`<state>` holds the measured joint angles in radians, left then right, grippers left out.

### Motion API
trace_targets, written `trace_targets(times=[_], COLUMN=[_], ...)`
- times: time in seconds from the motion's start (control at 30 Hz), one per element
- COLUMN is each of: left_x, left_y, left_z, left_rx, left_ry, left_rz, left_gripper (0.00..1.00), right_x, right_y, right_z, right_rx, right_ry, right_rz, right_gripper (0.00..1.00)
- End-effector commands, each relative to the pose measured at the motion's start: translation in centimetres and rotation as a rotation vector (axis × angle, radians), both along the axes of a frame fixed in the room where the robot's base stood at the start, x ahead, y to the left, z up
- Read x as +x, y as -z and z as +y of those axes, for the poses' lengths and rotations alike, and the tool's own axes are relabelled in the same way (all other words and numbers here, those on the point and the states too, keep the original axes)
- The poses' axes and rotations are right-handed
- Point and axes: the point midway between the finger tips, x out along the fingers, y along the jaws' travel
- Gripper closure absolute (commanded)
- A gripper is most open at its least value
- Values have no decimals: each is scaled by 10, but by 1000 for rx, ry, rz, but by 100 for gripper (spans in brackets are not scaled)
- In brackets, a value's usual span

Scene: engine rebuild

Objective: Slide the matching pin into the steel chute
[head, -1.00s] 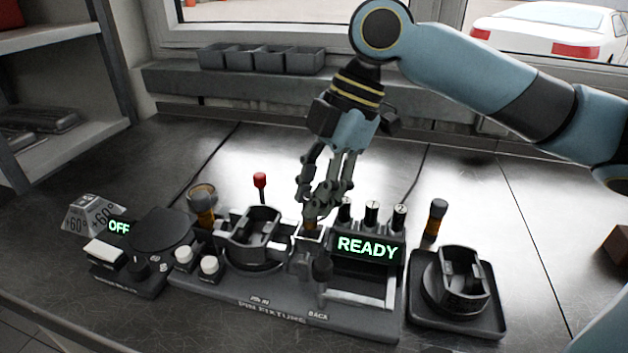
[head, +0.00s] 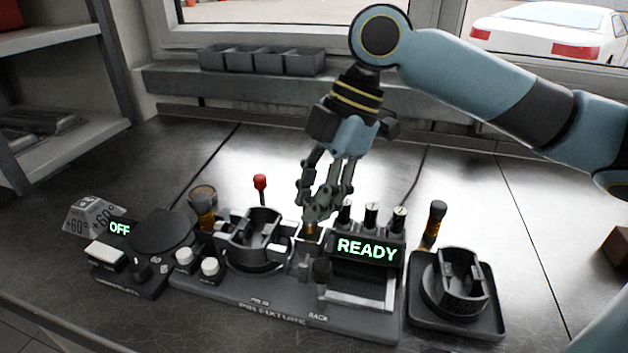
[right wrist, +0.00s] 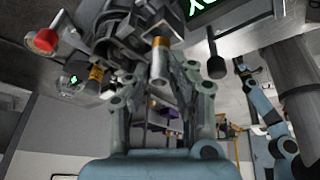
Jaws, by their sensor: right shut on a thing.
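My right gripper (head: 314,216) points down over the middle of the pin fixture. It is shut on a pin (right wrist: 160,62), a silver cylinder with a gold-orange band in the right wrist view. In the head view the pin's gold part (head: 311,233) shows just under the fingertips, at the mouth of what looks like the steel chute (head: 305,250). I cannot tell whether the pin's lower end is inside it. Several of the fixture's parts are hidden behind my fingers.
The READY display (head: 367,249) stands right of the chute, with three dark pegs (head: 371,214) behind it. A clamp-like cradle (head: 257,240) and a red-tipped lever (head: 260,182) are on the left. A second cradle (head: 462,285) sits at right. The bench (head: 500,190) is clear behind.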

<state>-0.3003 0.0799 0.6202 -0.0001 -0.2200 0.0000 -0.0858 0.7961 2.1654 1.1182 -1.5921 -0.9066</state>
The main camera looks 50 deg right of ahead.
Motion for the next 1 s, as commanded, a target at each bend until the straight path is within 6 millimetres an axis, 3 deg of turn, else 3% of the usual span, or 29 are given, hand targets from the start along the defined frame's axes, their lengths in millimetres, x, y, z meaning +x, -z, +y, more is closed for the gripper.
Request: trace_targets(times=[1.0], left_x=[0], left_y=[7], left_z=[0], left_rx=[0], left_ry=[0], left_rz=[0], left_gripper=[54], right_x=[0], right_y=[10], right_z=[0], right_rx=[0], right_ry=[0], right_rz=[0], right_gripper=[100])
